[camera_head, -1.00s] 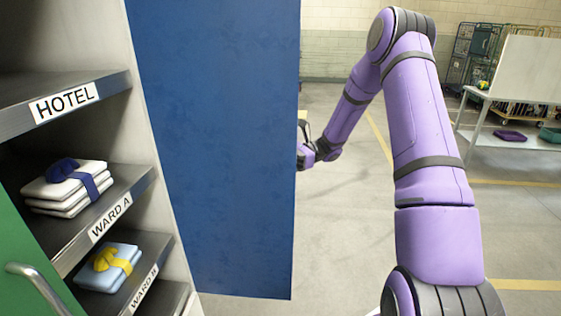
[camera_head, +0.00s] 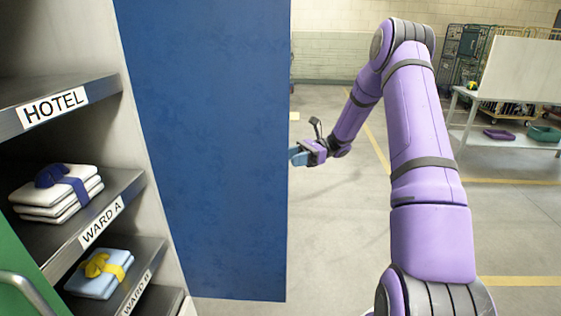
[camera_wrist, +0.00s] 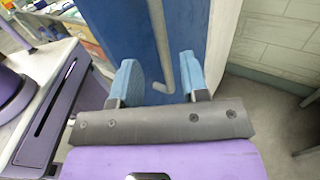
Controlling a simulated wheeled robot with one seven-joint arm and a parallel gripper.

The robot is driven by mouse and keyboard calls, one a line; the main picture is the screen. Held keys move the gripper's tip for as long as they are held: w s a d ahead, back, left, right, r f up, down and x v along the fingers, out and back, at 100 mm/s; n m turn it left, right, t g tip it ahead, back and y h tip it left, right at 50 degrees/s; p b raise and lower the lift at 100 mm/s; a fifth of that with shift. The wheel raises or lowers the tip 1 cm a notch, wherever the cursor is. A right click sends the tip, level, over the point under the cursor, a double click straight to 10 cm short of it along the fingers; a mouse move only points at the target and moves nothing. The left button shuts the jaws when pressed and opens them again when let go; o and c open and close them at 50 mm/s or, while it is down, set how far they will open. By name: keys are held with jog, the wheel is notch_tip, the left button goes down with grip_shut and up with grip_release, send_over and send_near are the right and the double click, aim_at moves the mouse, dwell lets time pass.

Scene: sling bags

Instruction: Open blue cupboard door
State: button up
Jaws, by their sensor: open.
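The blue cupboard door (camera_head: 205,150) stands swung out from the cupboard, with its broad face toward the body camera. My gripper (camera_head: 298,157) is just past the door's right edge, with its blue fingertips pointing left toward it. In the wrist view my gripper (camera_wrist: 160,80) is open, its two blue fingers apart. The blue door (camera_wrist: 125,25) lies ahead of them there. A grey bar handle (camera_wrist: 158,35) runs down the door, and its bent lower end shows between the fingers. I cannot tell whether any finger touches it.
The open cupboard has shelves labelled HOTEL (camera_head: 55,106), WARD A (camera_head: 101,221) and WARD B, with folded linen bundles (camera_head: 60,192) on them. A green door (camera_head: 22,270) is at the lower left. A table (camera_head: 470,150) stands far right.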

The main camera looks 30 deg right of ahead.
jog(key=shift+d, duration=1.6)
